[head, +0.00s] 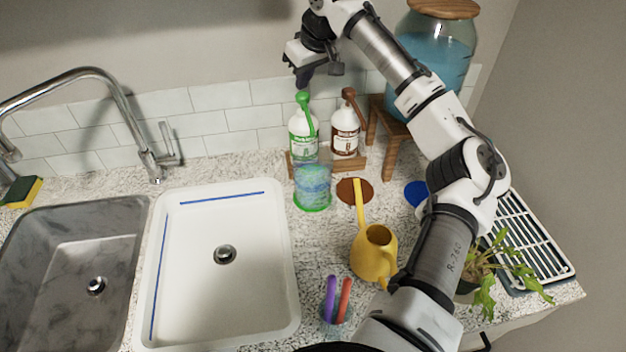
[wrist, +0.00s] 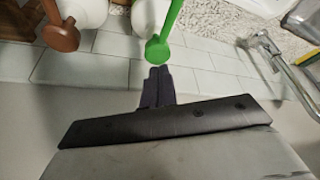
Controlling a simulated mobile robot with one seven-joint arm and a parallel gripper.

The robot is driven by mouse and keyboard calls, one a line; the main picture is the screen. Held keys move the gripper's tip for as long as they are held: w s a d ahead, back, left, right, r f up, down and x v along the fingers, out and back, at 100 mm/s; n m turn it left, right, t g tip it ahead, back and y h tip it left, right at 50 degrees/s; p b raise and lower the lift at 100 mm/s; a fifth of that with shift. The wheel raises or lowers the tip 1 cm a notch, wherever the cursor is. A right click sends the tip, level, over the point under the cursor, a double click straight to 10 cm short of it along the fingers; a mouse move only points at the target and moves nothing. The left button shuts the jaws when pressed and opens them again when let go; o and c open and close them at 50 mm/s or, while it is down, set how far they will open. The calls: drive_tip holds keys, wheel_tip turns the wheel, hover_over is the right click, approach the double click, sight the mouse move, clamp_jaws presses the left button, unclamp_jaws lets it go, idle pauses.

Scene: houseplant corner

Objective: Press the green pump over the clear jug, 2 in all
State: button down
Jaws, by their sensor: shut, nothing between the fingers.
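The white bottle with the green pump (head: 303,98) stands upright in a wooden rack at the back of the counter. The clear jug (head: 312,190), with a green rim at its base and bluish contents, stands in front of it, below the pump's spout. My gripper (head: 303,82) is shut and empty, pointing down just above the green pump's head. In the wrist view, the shut fingertips (wrist: 158,72) are close to the round green pump head (wrist: 157,50). I cannot tell whether they touch it.
A brown-pump bottle (head: 345,140) stands right beside the green one. A yellow watering can (head: 374,252), a brown coaster (head: 354,191) and a plant (head: 490,268) are to the right. A white sink basin (head: 225,300) lies left. A large blue-filled dispenser (head: 440,50) stands back right.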

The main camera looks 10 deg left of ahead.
wheel_tip(320, 180, up, 6)
idle(0.6)
idle(0.4)
